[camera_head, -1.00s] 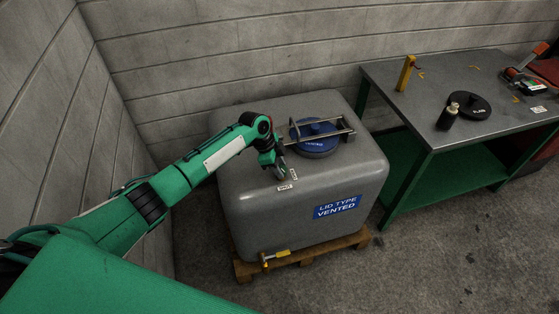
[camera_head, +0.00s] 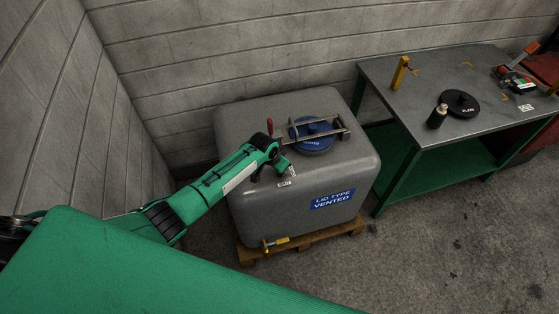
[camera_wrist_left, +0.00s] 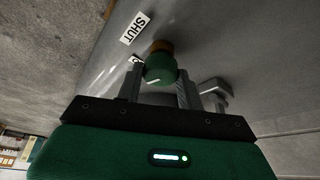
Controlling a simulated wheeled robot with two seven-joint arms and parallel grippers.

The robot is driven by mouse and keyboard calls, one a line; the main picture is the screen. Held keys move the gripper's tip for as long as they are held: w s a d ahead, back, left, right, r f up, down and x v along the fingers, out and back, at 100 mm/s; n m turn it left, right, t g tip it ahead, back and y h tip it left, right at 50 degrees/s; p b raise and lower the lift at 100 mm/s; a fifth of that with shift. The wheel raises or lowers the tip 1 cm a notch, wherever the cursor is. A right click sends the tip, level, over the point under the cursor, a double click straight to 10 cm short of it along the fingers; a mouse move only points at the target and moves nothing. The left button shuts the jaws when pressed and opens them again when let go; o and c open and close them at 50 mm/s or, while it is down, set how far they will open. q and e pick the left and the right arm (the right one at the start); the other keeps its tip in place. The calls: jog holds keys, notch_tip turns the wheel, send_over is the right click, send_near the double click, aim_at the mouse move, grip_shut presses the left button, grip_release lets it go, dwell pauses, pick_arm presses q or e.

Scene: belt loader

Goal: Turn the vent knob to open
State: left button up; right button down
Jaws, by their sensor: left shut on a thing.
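The vent knob (camera_wrist_left: 160,66) is green with a short white line and a brass-coloured base, seen in the left wrist view. It sits on the grey tank (camera_head: 245,200). My left gripper (camera_wrist_left: 159,88) is shut on the knob, one finger at each side; in the head view the gripper (camera_head: 284,166) hides the knob. A "SHUT" label (camera_wrist_left: 135,28) lies on the tank beside the knob. A second label (camera_wrist_left: 136,59) is mostly hidden by a finger. My right gripper is not in view.
A blue lid (camera_head: 318,146) under a metal frame is close to the right of my gripper. A red handle (camera_head: 269,126) stands behind my wrist. A yellow-handled valve (camera_head: 277,242) is low on the tank front. A table (camera_head: 432,82) with tools stands right.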

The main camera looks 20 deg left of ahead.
pick_arm(q)
jog(key=shift+r+n+y+p, duration=0.1)
jog(key=shift+n+y+p, duration=0.4)
jog(key=shift+n+p, duration=0.75)
jog(key=shift+n+t, duration=0.3)
jog(key=shift+n, duration=0.05)
jog(key=o, duration=1)
jog(key=b+v, duration=0.1)
jog(key=v, duration=1.2)
jog(key=shift+d+r+b, duration=0.15)
jog(key=shift+r+b, duration=0.15)
jog(key=shift+r, duration=0.1)
